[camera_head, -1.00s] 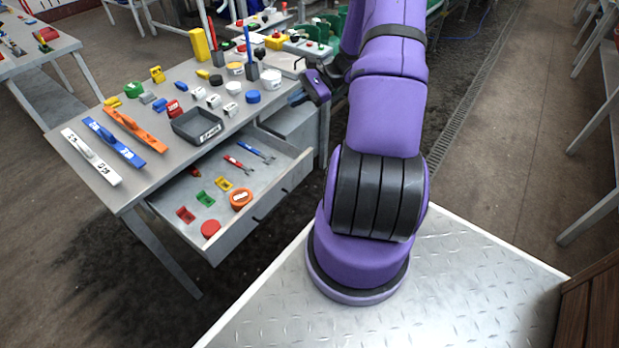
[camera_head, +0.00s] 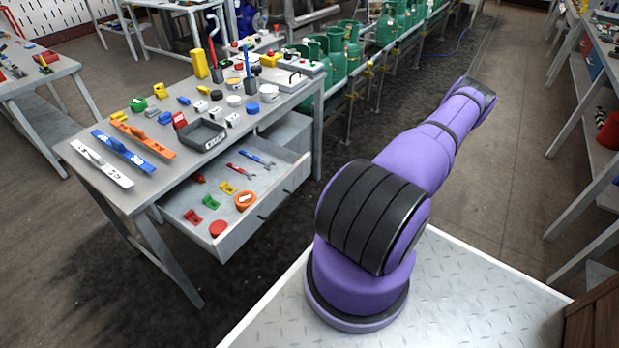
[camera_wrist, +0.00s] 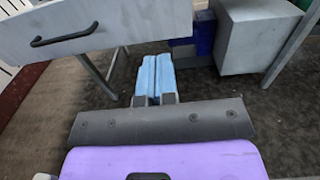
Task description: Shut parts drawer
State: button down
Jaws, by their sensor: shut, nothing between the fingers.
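The parts drawer (camera_head: 250,226) is pulled out from under the grey workbench (camera_head: 180,92) in the head view. Its contents show: red, green and yellow parts, an orange roll and two wrenches. In the wrist view the grey drawer front (camera_wrist: 130,22) fills the upper left, with one dark bar handle (camera_wrist: 64,35). My gripper (camera_wrist: 158,60) shows there as two pale blue fingers side by side, shut and empty. They appear right of the handle, below the front's lower edge in the picture; contact cannot be told. In the head view my gripper is hidden.
A grey box (camera_wrist: 258,40) stands at the upper right of the wrist view, near a table leg. On the bench lie levels, a dark tray (camera_head: 202,135) and small parts. Green cylinders (camera_head: 352,45) line the conveyor behind. Shelving (camera_head: 590,130) stands at right.

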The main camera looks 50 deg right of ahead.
send_near(304, 170)
jog(key=shift+h, duration=0.3)
jog(key=w, duration=0.5)
jog(key=w+a, duration=0.1)
jog(key=w, duration=0.1)
jog(key=shift+w, duration=0.25)
